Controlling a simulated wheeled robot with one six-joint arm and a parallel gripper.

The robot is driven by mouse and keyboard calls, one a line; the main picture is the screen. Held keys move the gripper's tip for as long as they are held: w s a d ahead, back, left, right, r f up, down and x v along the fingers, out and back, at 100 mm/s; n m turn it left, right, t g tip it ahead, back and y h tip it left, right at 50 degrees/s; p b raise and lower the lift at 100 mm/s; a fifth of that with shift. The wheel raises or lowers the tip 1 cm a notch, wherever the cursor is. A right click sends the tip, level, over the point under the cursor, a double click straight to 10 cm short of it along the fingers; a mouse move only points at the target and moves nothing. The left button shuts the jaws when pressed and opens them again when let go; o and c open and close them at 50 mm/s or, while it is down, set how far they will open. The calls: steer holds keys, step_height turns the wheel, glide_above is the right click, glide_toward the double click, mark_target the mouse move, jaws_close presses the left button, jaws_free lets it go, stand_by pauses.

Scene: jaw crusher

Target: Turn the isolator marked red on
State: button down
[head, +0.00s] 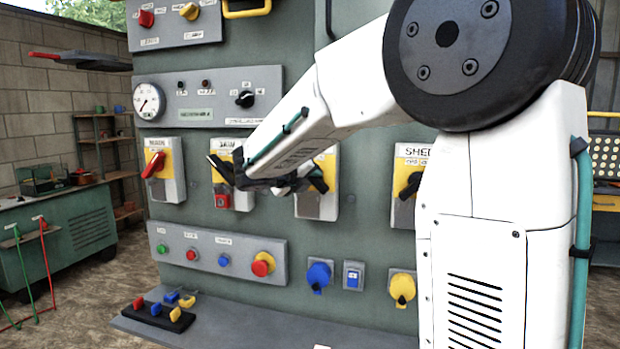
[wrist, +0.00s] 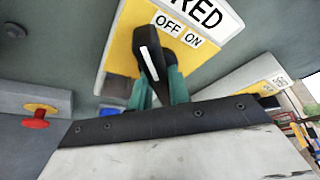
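The isolator marked RED (wrist: 116,62) has a yellow plate with OFF and ON labels, tilted in the wrist view. Its black handle (wrist: 150,55) carries a white stripe and points up and slightly left there, to the left of the OFF label. My gripper (wrist: 161,85) is at the handle, its teal fingers on either side of the handle's lower part. Whether they clamp it I cannot tell. In the head view, the arm's end partly covers what appears to be this isolator (head: 318,206), and its label is hidden.
An isolator with a red handle (head: 154,165) stands left, and the SHED isolator (head: 405,187) stands right. Below are a red mushroom button (head: 263,264) on yellow, a blue knob (head: 319,275) and a yellow knob (head: 402,287). A ledge (head: 240,325) juts out underneath.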

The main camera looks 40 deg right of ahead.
steer(key=m+t+y, duration=0.1)
steer(key=m, duration=0.2)
steer(key=shift+y, duration=0.4)
steer(key=m+t+y, duration=0.1)
steer(key=m, duration=0.2)
steer(key=shift+s+t, duration=0.1)
steer(key=shift+t, duration=0.3)
steer(key=m+t+y, duration=0.1)
steer(key=m, duration=0.1)
steer(key=m+t, duration=0.1)
steer(key=m, duration=0.1)
steer(key=shift+d+y, duration=0.1)
steer(key=shift+y, duration=0.3)
steer(key=shift+m+t+y, duration=0.3)
steer(key=shift+m+t, duration=0.5)
steer(key=shift+m, duration=0.3)
steer(key=c, duration=1.3)
jaws_free()
steer(key=shift+d, duration=0.1)
